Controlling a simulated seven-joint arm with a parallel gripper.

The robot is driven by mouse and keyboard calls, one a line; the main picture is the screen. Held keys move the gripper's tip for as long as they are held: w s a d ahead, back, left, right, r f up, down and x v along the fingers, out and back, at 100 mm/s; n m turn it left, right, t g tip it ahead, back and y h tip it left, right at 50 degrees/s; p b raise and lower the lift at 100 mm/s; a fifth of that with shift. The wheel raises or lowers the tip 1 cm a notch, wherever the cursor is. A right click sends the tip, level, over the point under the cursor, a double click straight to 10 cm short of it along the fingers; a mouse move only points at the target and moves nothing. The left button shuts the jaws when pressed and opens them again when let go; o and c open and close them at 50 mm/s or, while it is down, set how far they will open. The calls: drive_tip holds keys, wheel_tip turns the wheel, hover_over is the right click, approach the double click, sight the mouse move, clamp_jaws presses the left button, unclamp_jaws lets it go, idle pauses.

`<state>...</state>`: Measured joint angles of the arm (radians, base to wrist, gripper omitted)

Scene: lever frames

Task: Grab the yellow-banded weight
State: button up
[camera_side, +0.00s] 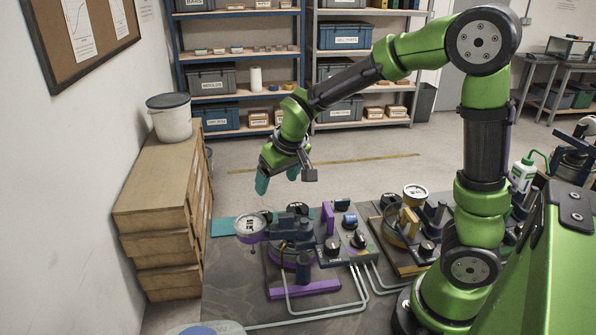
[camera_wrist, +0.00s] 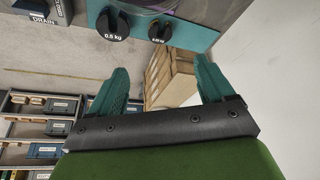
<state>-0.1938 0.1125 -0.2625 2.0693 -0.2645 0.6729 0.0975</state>
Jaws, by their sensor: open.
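My gripper (camera_side: 277,183) is open and empty, raised above the far left part of the bench. Its two teal fingers (camera_wrist: 165,68) stand apart in the wrist view. A black round piece marked 0.5 kg (camera_wrist: 112,24) shows at the top of the wrist view on a teal surface, beyond the fingertips. A second black round piece (camera_wrist: 160,30) with small lettering is beside it. Neither shows a clear yellow band, so I cannot tell which is the yellow-banded weight. No weight is between the fingers.
A purple lever frame (camera_side: 305,289) with a round dial (camera_side: 250,226) stands below my gripper. Another frame with a yellow upright (camera_side: 410,222) is to its right. Black knobs (camera_side: 333,245) sit between them. A wooden drawer cabinet (camera_side: 160,205) stands at left. Air around my gripper is clear.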

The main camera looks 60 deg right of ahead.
approach(265, 213)
drive_tip(key=f, duration=0.1)
drive_tip(key=a+f, duration=0.1)
drive_tip(key=shift+f, duration=0.3)
drive_tip(key=shift+x, duration=2.95)
drive_tip(key=shift+w, duration=0.1)
drive_tip(key=shift+c, duration=0.3)
drive_tip(key=shift+r, duration=0.1)
drive_tip(key=c, duration=1.3)
drive_tip(key=shift+o, duration=0.2)
